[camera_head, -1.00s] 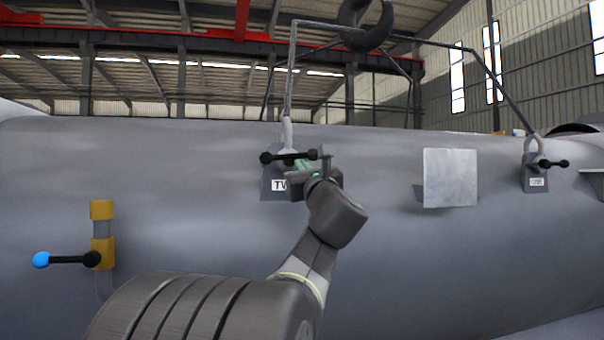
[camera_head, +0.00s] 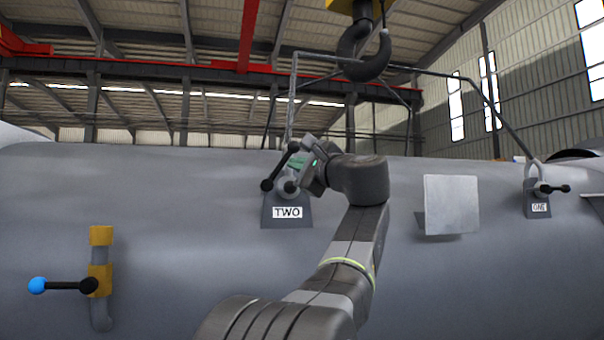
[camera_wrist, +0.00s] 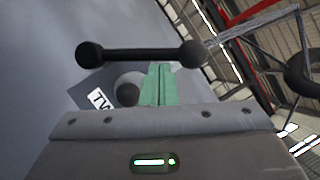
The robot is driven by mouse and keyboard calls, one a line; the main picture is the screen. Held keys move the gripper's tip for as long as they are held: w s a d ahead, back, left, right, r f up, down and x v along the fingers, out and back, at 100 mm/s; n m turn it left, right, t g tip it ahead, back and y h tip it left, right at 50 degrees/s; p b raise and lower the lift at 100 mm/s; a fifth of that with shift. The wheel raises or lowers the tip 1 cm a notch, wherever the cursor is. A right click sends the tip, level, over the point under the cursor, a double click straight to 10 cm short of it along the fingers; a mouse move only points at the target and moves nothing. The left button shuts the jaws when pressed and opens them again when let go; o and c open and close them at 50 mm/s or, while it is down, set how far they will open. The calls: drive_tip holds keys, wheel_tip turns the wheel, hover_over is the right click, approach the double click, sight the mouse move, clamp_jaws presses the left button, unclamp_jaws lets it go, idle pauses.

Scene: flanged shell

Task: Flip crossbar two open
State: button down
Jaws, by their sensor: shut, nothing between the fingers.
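Crossbar two (camera_head: 279,167) is a black bar with a ball at each end, mounted on the grey bracket (camera_head: 270,214) labelled TWO. It stands steeply tilted in the head view, upper end to the right. It also shows across the upper wrist view (camera_wrist: 140,54), in front of the grey shell. My gripper (camera_head: 299,161) is beside the bar's upper half, its green fingers shut together and empty. In the wrist view the fingertips (camera_wrist: 158,68) meet the bar's edge near its right ball; I cannot tell whether they touch. The fingers partly hide the bracket's ring.
A crane hook (camera_head: 364,60) hangs above, with sling rods running to both brackets. Bracket ONE (camera_head: 538,207) with its own crossbar is at the right. A square plate (camera_head: 451,204) stands out between them. A blue-tipped handle (camera_head: 60,286) on a yellow fitting is lower left.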

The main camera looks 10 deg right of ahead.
drive_tip(key=a+r+n, duration=0.1)
drive_tip(key=n, duration=0.1)
drive_tip(key=r+n+g, duration=0.1)
drive_tip(key=shift+a+n+g+p, duration=0.3)
drive_tip(key=shift+a+n+p, duration=0.1)
drive_tip(key=shift+s+a+r, duration=0.1)
drive_tip(key=shift+a+r, duration=0.15)
drive_tip(key=shift+a, duration=0.2)
drive_tip(key=shift+s+a+r, duration=0.1)
drive_tip(key=shift+a+r, duration=0.1)
drive_tip(key=shift+a, duration=0.25)
drive_tip(key=shift+w, duration=0.1)
